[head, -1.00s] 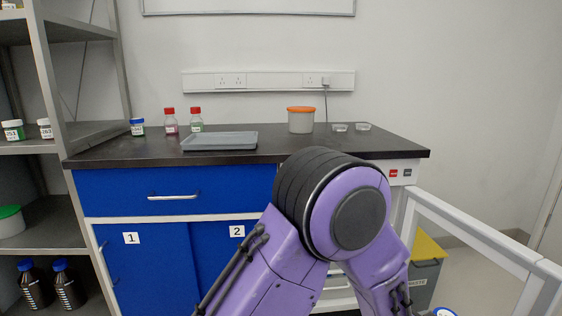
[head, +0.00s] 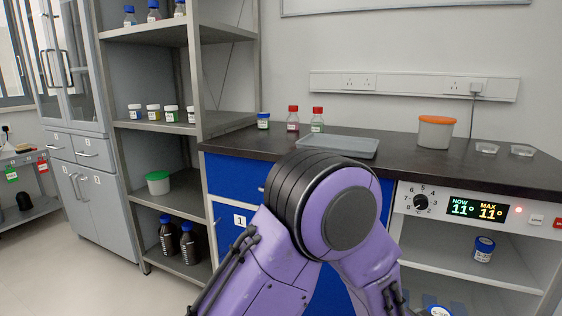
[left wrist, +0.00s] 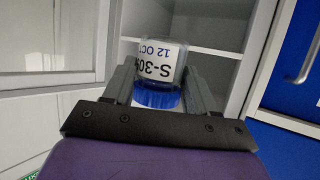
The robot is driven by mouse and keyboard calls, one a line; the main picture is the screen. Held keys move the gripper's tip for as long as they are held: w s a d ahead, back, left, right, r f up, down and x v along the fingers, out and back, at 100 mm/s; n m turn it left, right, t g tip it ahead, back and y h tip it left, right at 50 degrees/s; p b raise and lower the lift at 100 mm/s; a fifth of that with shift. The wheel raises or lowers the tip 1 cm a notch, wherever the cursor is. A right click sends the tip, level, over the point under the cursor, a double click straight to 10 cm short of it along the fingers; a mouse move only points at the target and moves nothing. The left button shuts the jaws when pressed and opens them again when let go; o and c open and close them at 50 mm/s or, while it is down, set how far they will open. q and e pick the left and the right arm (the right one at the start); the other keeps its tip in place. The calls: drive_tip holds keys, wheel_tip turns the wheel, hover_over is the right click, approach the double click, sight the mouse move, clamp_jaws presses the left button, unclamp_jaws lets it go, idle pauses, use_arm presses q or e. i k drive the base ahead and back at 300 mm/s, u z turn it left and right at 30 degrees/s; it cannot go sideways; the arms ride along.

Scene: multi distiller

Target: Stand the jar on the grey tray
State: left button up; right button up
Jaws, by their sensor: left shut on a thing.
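The jar (left wrist: 160,62) is clear with a blue lid and a white label reading "S-30" and "12 OCT". In the left wrist view my left gripper (left wrist: 160,84) is shut on it, one finger on each side, with the lid toward the palm. The grey tray (head: 345,147) lies flat and empty on the dark counter, beyond my arm and apart from the jar. My right gripper is not in view.
An orange-lidded tub (head: 435,133) and two small dishes (head: 487,148) stand right. A lit display unit (head: 475,209) is under the counter. Shelving (head: 196,70) stands left.

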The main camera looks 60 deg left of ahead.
sight(322, 143)
drive_tip(key=u, duration=1.35)
drive_tip(key=i, duration=0.15)
drive_tip(key=u, duration=0.05)
